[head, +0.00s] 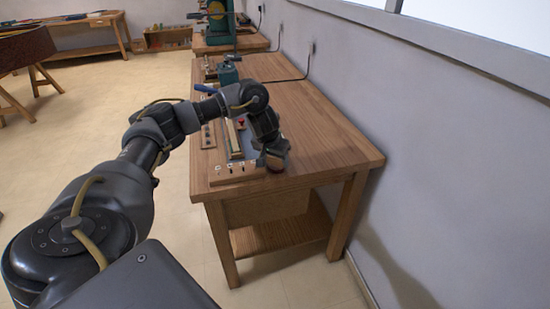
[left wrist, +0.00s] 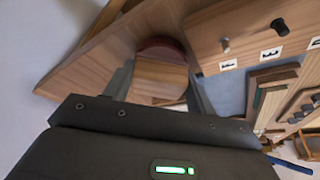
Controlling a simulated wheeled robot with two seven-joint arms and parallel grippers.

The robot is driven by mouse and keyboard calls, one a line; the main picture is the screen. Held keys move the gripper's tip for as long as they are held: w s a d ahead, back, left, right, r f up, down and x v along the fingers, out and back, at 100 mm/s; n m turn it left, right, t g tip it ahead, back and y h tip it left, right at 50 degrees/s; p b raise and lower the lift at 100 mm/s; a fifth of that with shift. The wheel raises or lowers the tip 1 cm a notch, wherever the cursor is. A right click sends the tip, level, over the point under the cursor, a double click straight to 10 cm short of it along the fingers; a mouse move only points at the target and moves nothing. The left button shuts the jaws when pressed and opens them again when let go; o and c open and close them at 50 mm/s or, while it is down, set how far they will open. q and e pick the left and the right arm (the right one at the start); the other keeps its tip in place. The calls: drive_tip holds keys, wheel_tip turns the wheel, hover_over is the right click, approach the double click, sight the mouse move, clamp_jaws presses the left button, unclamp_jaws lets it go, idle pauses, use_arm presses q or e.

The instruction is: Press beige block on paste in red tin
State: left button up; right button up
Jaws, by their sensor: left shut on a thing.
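My left gripper (head: 271,152) is over the near end of the wooden bench. In the left wrist view the left gripper (left wrist: 160,92) is shut on the beige block (left wrist: 160,78), which sits between its two fingers. The red tin (left wrist: 160,45) shows just beyond the block's far end, with its dark red rim curving around it. In the head view a small part of the red tin (head: 276,167) shows under the gripper. The paste is hidden, and I cannot tell whether the block touches it. My right gripper is not in view.
The bench top (head: 325,142) is clear to the right of the gripper. A wooden strip with lettered labels and pegs (left wrist: 270,40) stands close beside the tin. A blue tray with wooden pieces (head: 238,137) lies left of the gripper. The wall runs along the bench's right side.

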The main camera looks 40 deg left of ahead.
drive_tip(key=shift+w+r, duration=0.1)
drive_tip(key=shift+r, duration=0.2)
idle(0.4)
use_arm(q)
drive_tip(key=shift+s+f+p, duration=0.1)
drive_tip(key=shift+p, duration=0.3)
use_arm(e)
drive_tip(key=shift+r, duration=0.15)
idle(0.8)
